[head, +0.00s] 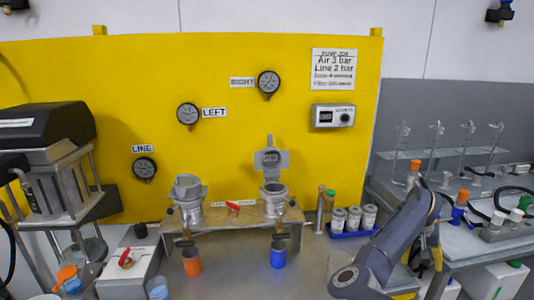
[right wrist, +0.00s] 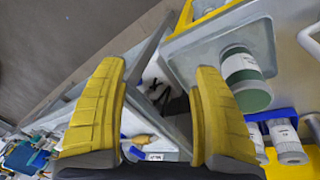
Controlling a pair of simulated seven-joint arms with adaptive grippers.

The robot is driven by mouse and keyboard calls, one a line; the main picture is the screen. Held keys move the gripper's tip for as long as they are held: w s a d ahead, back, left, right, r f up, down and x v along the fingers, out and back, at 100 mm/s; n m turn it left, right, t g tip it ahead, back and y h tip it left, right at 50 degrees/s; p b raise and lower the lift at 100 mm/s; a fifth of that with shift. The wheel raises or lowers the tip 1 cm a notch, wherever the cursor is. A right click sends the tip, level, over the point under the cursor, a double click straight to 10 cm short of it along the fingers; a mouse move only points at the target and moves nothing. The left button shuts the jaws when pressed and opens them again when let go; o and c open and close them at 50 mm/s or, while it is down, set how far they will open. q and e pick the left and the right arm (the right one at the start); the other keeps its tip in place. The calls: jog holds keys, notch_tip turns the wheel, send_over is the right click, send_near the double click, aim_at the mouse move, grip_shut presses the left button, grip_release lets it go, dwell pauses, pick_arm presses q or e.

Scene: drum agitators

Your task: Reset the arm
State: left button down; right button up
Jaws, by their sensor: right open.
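My right arm (head: 395,240) comes in at the lower right of the head view, bent up beside the bench edge. My right gripper (right wrist: 160,68) shows two yellow fingers spread wide apart in the right wrist view, with nothing held between them. In the head view the yellow fingers are partly hidden behind the arm. My left gripper is in neither view.
Two metal drum fittings stand on the bench rack (head: 235,222), with an orange cup (head: 191,262) and a blue cup (head: 278,255) below. A blue tray (head: 345,235) of jars lies left of my arm. A glassware bench (head: 480,245) stands at right.

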jog(key=s+d+f+n+t+h, duration=0.1)
jog(key=s+d+f+n+h, duration=0.2)
jog(key=s, duration=0.5)
jog(key=s+d+f+h, duration=0.3)
jog(key=s+f+h, duration=0.1)
jog(key=s, duration=0.4)
jog(key=s+a+f+n+t+y, duration=0.3)
jog(key=s+a+n, duration=0.3)
jog(key=s+a, duration=0.55)
jog(key=s+a+f+n+t+y, duration=0.25)
jog(key=s+a+f+n, duration=0.2)
jog(key=s+a, duration=0.75)
jog(key=a+f+g+y, duration=0.1)
jog(key=a+f, duration=0.2)
jog(key=f, duration=0.7)
jog(key=a+f+y, duration=0.1)
jog(key=a+f, duration=0.2)
jog(key=f, duration=0.8)
jog(key=a+f+g+y, duration=0.1)
jog(key=a+f, duration=0.2)
jog(key=f, duration=0.7)
jog(key=s+f+m+g+y, duration=0.1)
jog(key=s+f+m+g, duration=0.2)
jog(key=s+f, duration=1.7)
jog(key=shift+s, duration=0.2)
jog(key=shift+d+y, duration=0.1)
jog(key=shift+y, duration=0.15)
